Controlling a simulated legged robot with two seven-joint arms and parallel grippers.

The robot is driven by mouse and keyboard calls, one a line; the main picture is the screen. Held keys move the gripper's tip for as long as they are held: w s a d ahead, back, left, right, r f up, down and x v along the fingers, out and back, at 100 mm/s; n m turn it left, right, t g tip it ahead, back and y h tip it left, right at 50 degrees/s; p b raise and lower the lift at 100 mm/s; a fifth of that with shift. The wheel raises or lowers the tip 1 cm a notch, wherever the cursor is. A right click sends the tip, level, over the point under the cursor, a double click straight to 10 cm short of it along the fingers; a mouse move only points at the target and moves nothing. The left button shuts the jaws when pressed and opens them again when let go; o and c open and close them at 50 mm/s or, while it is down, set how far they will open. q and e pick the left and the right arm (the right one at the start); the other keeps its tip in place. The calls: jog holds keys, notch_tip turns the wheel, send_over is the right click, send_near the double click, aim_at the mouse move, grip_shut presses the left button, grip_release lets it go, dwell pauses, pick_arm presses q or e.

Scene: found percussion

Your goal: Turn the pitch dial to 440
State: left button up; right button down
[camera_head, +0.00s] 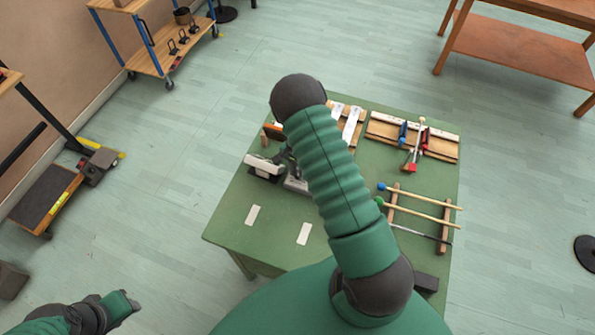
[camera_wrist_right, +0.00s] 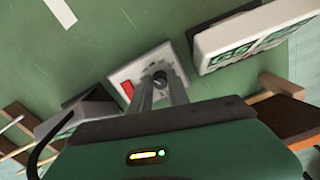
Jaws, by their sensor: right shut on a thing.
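The pitch dial (camera_wrist_right: 159,77) is a small dark knob on a pale box (camera_wrist_right: 122,76) with a red button (camera_wrist_right: 127,90), seen in the right wrist view. My right gripper (camera_wrist_right: 160,86) is shut on the dial, one finger on each side. A white display unit (camera_wrist_right: 225,50) with green characters, partly legible and turned, stands beside the box; 440 cannot be read. In the head view the display (camera_head: 264,165) is near the table's left side, and my right arm hides much of the gripper and dial. My left gripper (camera_head: 130,302) is at the lower left, away from the table.
The green table (camera_head: 275,215) holds two white strips (camera_head: 304,234), a rack with several mallets (camera_head: 445,230) and a wooden board with clamps (camera_head: 440,150). A shelf cart (camera_head: 150,60) stands at the back left. Open floor surrounds the table.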

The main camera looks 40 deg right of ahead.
jog(key=shift+w+d+m, duration=0.1)
jog(key=shift+d+m, duration=0.05)
jog(key=shift+m, duration=2.55)
jog(key=shift+d+m, duration=0.1)
jog(key=shift+m, duration=0.2)
